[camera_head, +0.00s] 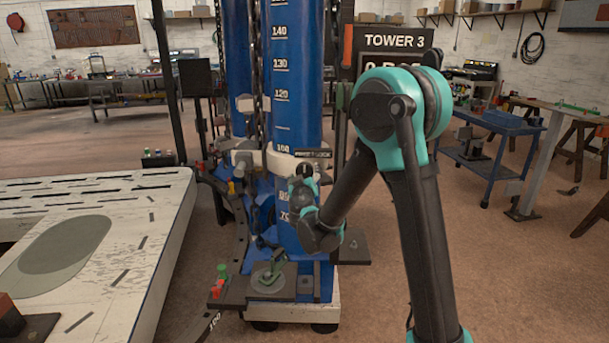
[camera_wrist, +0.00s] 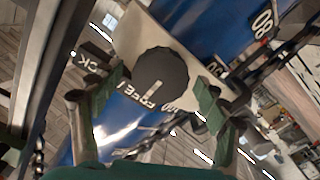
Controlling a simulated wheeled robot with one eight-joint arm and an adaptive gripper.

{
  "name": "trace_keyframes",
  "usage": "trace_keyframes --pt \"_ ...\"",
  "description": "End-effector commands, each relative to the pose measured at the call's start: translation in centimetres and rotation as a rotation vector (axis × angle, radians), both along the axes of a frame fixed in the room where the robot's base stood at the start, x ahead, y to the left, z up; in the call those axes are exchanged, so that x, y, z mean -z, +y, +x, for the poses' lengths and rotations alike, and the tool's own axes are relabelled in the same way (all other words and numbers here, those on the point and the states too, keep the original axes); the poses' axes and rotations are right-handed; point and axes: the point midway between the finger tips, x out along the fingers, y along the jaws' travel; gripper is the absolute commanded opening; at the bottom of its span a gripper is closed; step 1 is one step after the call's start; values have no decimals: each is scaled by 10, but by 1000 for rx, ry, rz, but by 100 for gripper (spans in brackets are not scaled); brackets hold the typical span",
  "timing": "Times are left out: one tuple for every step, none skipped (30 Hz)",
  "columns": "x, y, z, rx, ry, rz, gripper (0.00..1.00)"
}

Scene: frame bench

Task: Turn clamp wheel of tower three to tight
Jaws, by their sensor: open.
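The blue tower (camera_head: 294,90) with a white height scale stands in front of me. A sign reading TOWER 3 (camera_head: 395,40) is behind it. A pale collar (camera_head: 280,160) wraps the tower near the 100 mark and carries a dark label plate. In the wrist view a round black wheel (camera_wrist: 163,72) with a white index mark sits on the pale collar plate (camera_wrist: 140,35). The lettering FREE and a partly hidden word ending in CK show near it. My gripper (camera_head: 302,188) is at the collar. Its green fingers (camera_wrist: 158,92) are open, one on each side of the wheel; contact cannot be told.
A white slatted platform (camera_head: 160,230) lies at the left. A black chain (camera_head: 266,60) hangs beside the tower. A low dark shelf (camera_head: 245,290) with small colored pieces juts from the tower's base. A blue cart (camera_head: 490,165) stands at the right, with open floor before it.

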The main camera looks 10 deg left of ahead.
Motion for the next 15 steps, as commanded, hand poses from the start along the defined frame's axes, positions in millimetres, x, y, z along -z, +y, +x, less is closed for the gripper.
trace_keyframes --pt "0 0 0 0 0 0 75" --pt "0 0 0 0 0 0 75" --pt "0 0 0 0 0 0 75" --pt "0 0 -1 0 0 0 75" --pt "0 0 -2 -1 0 0 75" --pt "0 0 -4 -1 0 0 75" --pt "0 0 -6 -1 0 0 75" --pt "0 0 -9 -2 0 -1 75" --pt "0 0 -15 -2 0 0 75" --pt "0 0 -19 -2 0 0 75" --pt "0 -1 -24 -1 0 0 75" --pt "0 -1 -32 -2 0 0 75" --pt "0 -1 -38 -4 0 0 75" --pt "0 -2 -45 -4 0 0 75" --pt "0 -3 -53 -2 0 0 75"
